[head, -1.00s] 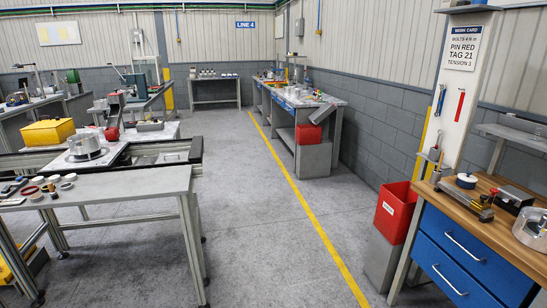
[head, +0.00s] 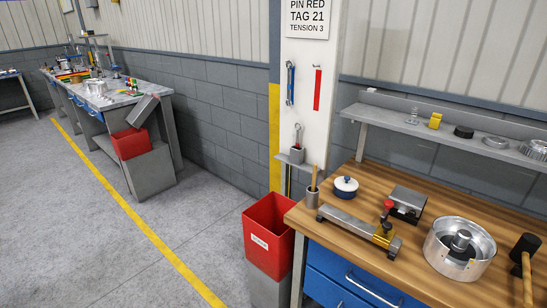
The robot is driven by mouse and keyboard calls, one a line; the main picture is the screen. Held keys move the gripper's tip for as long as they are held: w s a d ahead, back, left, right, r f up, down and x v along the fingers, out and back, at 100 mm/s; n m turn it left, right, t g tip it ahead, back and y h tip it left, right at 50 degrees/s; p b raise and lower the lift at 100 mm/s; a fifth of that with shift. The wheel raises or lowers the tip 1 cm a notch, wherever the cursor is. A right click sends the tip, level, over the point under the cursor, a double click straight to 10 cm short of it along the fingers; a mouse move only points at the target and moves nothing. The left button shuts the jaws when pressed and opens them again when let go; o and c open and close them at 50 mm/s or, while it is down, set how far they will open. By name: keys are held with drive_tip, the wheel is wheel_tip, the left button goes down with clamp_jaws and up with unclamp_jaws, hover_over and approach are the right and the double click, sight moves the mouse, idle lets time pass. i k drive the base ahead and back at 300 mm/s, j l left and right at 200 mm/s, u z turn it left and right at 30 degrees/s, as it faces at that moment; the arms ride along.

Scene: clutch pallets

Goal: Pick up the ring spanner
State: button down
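A spanner (head: 290,84), blue with grey ends, hangs upright on the white board in the head view. A second, metal spanner (head: 298,132) stands in a small grey holder (head: 297,154) lower on the same board, and its lower part is hidden. The frames are too small to tell which of the two has a ring end. My gripper is not in view.
A red upright strip (head: 317,89) is on the board (head: 304,112). A red bin (head: 268,238) stands below it. The wooden bench (head: 410,258) on the right holds a vice-like fixture (head: 360,230), a round metal housing (head: 459,249) and a mallet (head: 524,262). The floor at left is clear.

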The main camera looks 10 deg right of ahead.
sight(297, 136)
drive_tip(key=i+j+z, duration=0.25)
drive_tip(key=i+j+u, duration=0.1)
drive_tip(key=i+j, duration=1.7)
drive_tip(key=i+j+u, duration=0.05)
drive_tip(key=i, duration=0.05)
